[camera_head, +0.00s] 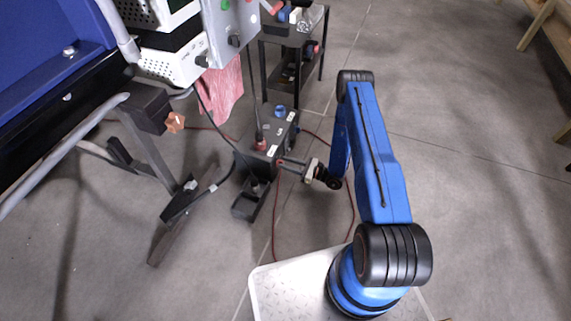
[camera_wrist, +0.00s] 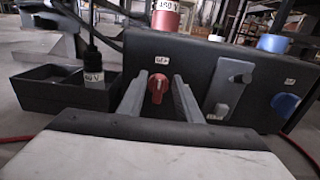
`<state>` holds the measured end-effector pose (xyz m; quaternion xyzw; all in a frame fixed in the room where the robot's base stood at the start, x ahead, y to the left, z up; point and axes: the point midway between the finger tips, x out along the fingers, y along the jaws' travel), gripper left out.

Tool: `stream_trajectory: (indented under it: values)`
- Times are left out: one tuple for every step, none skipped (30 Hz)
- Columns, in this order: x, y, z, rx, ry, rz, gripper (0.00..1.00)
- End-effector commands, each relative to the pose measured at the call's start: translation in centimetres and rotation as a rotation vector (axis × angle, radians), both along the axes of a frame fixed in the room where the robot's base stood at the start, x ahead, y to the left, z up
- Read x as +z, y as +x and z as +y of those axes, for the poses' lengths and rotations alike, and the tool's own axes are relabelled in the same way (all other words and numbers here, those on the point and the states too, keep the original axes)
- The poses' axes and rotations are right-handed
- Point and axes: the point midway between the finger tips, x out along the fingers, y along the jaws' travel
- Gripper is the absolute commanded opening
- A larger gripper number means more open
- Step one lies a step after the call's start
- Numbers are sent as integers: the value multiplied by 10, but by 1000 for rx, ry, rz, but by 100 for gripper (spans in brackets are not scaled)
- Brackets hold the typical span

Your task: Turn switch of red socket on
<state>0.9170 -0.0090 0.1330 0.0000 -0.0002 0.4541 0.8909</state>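The red switch (camera_wrist: 157,88) is a small rotary knob on the front face of the black socket box (camera_wrist: 225,65). Its handle looks roughly upright, with a white label above it. The red socket (camera_wrist: 166,18) sits on top of the box above the switch; it also shows in the head view (camera_head: 261,145). My gripper (camera_wrist: 158,92) is open, its two grey fingers pointing at the box, one on each side of the red switch. I cannot tell whether they touch it.
A blue switch (camera_wrist: 285,103) and blue socket (camera_wrist: 273,42) are to the right, with a metal latch plate (camera_wrist: 229,88) between. A black tray (camera_wrist: 35,90) with a dark plug and cable stands left. A black shelf (camera_head: 293,60) stands behind. Open floor lies right.

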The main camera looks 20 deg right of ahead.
Motion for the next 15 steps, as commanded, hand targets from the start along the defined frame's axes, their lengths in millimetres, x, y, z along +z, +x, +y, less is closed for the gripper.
stream_trajectory:
  values:
    - [0, 2, 3, 1, 0, 0, 31]
    - [0, 2, 4, 1, 0, 0, 31]
    - [0, 3, 5, 0, 0, 0, 31]
    - [0, 3, 5, 0, 1, 1, 31]
    - [0, 4, 5, 0, 1, 1, 31]
    - [0, 4, 5, -1, 1, 1, 31]
    - [0, 4, 5, -1, 1, 1, 31]
    - [0, 4, 5, -1, 1, 1, 31]
    - [0, 4, 5, -1, 0, 0, 31]
    - [0, 4, 5, -1, 1, 1, 31]
    - [0, 4, 5, -1, 0, 0, 31]
    - [0, 4, 5, -1, 0, 0, 29]
    - [0, 4, 5, -1, 0, 0, 22]
    - [0, 4, 5, -1, 0, 0, 14]
    - [0, 4, 5, 0, 0, 0, 5]
